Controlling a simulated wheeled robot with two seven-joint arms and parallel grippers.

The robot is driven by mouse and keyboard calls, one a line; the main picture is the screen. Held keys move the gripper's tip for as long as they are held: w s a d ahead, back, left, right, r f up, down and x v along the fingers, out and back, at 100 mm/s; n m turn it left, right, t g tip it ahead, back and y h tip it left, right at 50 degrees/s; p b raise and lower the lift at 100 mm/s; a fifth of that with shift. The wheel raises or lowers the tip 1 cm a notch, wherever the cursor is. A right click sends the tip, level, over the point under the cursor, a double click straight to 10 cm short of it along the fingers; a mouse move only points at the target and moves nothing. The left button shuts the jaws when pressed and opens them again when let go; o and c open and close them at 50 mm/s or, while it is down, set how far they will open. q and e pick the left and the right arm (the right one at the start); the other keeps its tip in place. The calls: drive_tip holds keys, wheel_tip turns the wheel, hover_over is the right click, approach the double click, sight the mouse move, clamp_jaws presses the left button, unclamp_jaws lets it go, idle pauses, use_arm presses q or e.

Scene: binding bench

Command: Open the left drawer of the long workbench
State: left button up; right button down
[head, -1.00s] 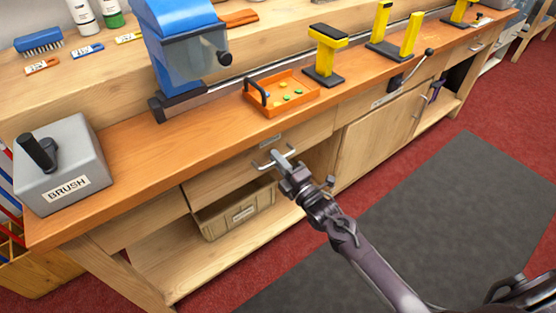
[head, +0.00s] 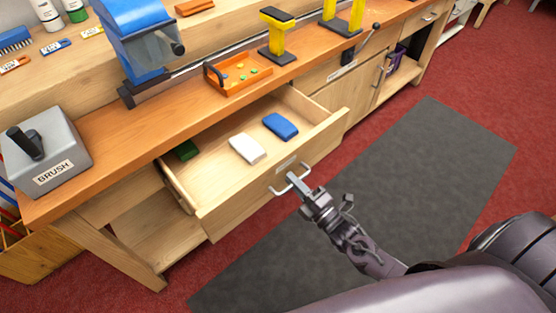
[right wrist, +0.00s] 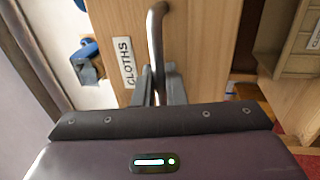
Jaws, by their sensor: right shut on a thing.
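The left drawer (head: 235,205) of the long workbench (head: 120,130) is pulled well out. Inside it lie a blue block-like item (head: 281,126), a white one (head: 247,149) and a dark green one (head: 187,149). My right gripper (head: 296,182) is shut on the drawer's metal handle (head: 276,191). In the right wrist view the fingers (right wrist: 160,85) close around the handle bar (right wrist: 156,40), beside a label reading CLOTHS (right wrist: 125,62). My left gripper is not in view.
On the benchtop stand a grey BRUSH box (head: 45,160), a blue machine (head: 135,40), an orange tray (head: 238,75) and yellow stands (head: 275,35). A grey mat (head: 420,170) lies on the red floor in front, clear of objects.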

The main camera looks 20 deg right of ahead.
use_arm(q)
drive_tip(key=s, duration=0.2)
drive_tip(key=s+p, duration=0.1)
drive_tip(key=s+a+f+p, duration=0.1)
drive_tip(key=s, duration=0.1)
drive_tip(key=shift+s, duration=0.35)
use_arm(e)
drive_tip(key=r+v, duration=0.1)
drive_tip(key=v, duration=0.6)
drive_tip(key=shift+s+d, duration=0.15)
drive_tip(key=shift+s, duration=0.2)
drive_tip(key=shift+r, duration=0.15)
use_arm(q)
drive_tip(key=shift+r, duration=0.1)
use_arm(e)
drive_tip(key=c, duration=1.6)
unclamp_jaws()
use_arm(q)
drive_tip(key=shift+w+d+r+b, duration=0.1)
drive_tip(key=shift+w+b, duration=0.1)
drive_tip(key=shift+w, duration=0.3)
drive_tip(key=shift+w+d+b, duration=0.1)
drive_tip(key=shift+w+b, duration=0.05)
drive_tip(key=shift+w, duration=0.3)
use_arm(e)
drive_tip(key=v, duration=0.7)
drive_tip(key=shift+s+d, duration=0.15)
drive_tip(key=shift+s, duration=0.2)
